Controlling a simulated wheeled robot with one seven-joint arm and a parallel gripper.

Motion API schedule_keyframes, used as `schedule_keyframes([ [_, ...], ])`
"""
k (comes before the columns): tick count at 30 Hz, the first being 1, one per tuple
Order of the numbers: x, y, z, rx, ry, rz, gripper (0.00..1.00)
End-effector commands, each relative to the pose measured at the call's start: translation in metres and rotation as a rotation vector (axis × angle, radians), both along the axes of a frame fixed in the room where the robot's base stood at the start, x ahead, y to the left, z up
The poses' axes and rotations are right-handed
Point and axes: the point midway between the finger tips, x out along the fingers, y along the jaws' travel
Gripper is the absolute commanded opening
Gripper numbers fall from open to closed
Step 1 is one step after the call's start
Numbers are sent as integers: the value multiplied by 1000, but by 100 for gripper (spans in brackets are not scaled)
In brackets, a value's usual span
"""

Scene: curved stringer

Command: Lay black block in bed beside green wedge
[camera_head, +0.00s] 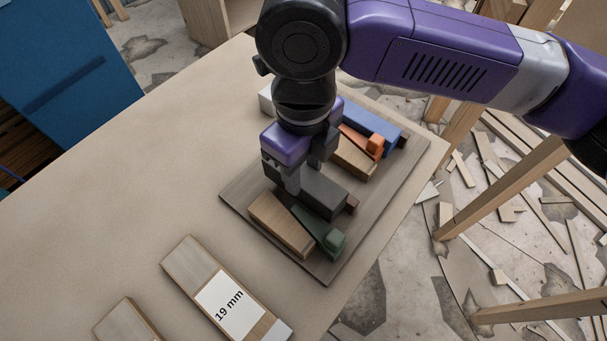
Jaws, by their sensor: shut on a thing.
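The black block (322,195) is in the head view, in the middle of the dark wooden board that forms the bed (236,200). My gripper (302,178) points down over the block's upper left part and is shut on it. The green wedge (329,239) lies just below the block, between it and a tan wooden block (279,224). The black block is beside the wedge, close to it. I cannot tell whether they touch or whether the block rests fully on the board. The gripper hides part of the block.
An orange wedge (372,141), a blue block (375,125) and another tan block (353,160) lie on the board's far side. A piece labelled "19 mm" (222,295) lies near the table's front. The table's left (120,190) is clear. Offcuts litter the floor at right.

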Motion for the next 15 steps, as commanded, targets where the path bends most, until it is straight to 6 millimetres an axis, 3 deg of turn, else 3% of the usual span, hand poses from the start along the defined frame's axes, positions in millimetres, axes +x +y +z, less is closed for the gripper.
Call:
schedule_keyframes([
  [6, 0, 0, -28, 1, -1, -1, 0],
  [15, 0, 0, -31, 1, -1, 0, 0],
])
